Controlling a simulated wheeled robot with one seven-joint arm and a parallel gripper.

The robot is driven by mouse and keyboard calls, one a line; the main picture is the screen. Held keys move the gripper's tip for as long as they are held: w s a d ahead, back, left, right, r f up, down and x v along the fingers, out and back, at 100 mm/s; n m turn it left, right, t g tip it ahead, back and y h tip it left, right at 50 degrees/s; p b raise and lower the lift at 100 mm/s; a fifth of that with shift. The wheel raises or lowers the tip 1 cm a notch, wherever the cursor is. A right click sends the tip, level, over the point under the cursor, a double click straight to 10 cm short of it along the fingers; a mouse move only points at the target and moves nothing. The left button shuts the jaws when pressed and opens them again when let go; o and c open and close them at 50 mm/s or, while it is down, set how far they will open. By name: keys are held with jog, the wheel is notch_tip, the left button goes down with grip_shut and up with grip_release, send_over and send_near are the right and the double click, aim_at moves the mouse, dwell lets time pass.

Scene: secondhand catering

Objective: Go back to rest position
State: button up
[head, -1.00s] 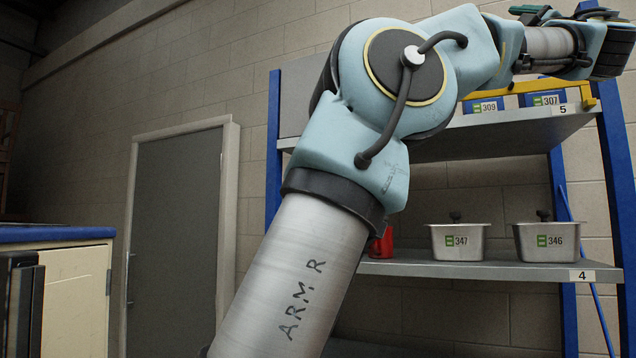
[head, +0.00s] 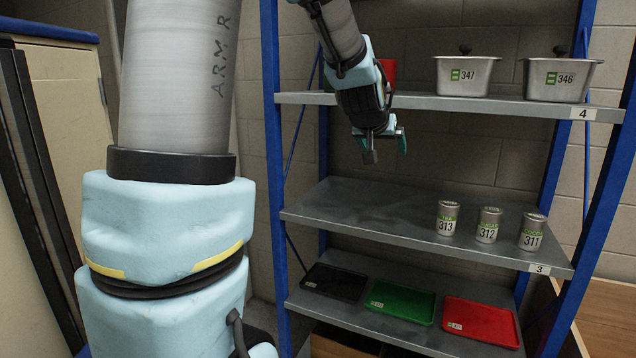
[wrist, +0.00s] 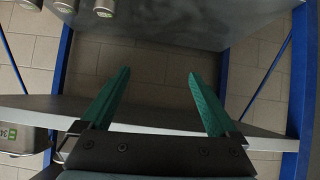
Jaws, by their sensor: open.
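My gripper (head: 384,146) hangs from my arm in front of the blue-posted shelving, just below the level of shelf 4. In the wrist view its two green fingers (wrist: 158,98) are spread wide apart with nothing between them. My wrist and forearm overlap the left part of shelf 4 (head: 430,104) in the head view. Below and to the right, shelf 3 (head: 370,216) bears three cans: 313 (head: 447,219), 312 (head: 488,226) and 311 (head: 532,233).
Lidded steel pans 347 (head: 465,75) and 346 (head: 558,79) stand on shelf 4. A red item (head: 389,70) there is partly hidden by my wrist. Black (head: 334,283), green (head: 401,303) and red (head: 480,323) trays lie on the bottom shelf. Shelf 3's left part is bare.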

jog(key=s+a+f+n+g+y+b, duration=0.1)
jog(key=s+a+f+n+g+y, duration=0.2)
jog(key=s+a+f+g, duration=0.5)
jog(key=s+a+f+y, duration=0.1)
jog(key=s+a+f, duration=1)
jog(key=s+a, duration=0.2)
jog(key=shift+s+a+f+y, duration=0.15)
jog(key=shift+s+a+y, duration=0.15)
jog(key=shift+a, duration=0.1)
